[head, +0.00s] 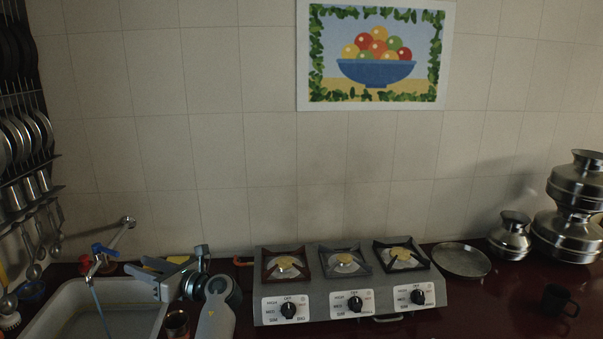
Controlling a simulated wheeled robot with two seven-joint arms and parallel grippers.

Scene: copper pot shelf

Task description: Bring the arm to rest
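My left arm (216,312) comes up from the bottom edge, left of the stove. Its wrist bends left. My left gripper (137,266) points left over the back right corner of the sink. Its two grey fingers look apart, with nothing clearly held between them. My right arm and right gripper are not in view.
The steel sink (152,291) with a tap (97,264) lies below and left of my gripper. A small metal cup (176,321) stands close to my forearm. A three-burner stove (350,290) is to the right, then a plate (461,260), steel pots (567,235) and a dark mug (558,301).

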